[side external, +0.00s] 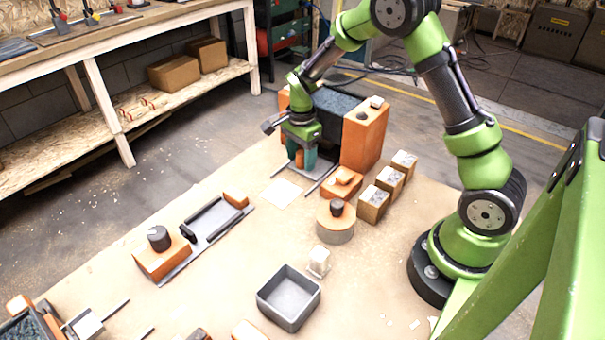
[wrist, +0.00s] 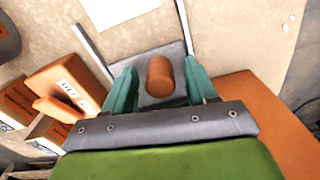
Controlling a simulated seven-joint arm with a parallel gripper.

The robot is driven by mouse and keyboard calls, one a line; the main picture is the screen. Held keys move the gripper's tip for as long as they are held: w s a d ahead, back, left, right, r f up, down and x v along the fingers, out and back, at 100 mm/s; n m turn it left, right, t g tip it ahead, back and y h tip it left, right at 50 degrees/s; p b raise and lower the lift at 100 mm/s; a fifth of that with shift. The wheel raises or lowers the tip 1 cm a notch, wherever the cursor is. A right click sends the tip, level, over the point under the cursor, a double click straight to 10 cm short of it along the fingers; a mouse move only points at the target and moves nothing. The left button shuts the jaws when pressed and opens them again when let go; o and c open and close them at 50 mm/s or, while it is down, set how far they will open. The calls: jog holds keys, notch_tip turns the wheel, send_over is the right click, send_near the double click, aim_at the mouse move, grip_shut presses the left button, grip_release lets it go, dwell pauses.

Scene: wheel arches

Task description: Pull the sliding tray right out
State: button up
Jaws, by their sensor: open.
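The grey sliding tray (wrist: 145,62) lies between two thin rails, its exposed part in front of the orange housing (side external: 363,138). An upright orange cylindrical handle (wrist: 160,76) stands on the tray. My gripper (side external: 301,160) points down at the front of the housing. Its teal fingers (wrist: 161,88) are open, one on each side of the handle, with a gap visible on both sides in the wrist view. How much of the tray is inside the housing cannot be told.
Orange blocks (side external: 342,182), several grey-topped boxes (side external: 373,204) and a round knobbed stand (side external: 335,222) are close right of the tray. A white patch (side external: 281,193) lies before the rails. An open grey bin (side external: 289,297) is nearer the camera. The board between is mostly clear.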

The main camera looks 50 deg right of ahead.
jog(key=shift+c, duration=0.3)
grip_shut()
jog(key=a, duration=1.3)
jog(key=shift+a, duration=0.3)
jog(key=shift+c, duration=0.8)
grip_release()
jog(key=shift+a, duration=0.1)
jog(key=shift+o, duration=1.1)
notch_tip(320, 180, up, 17)
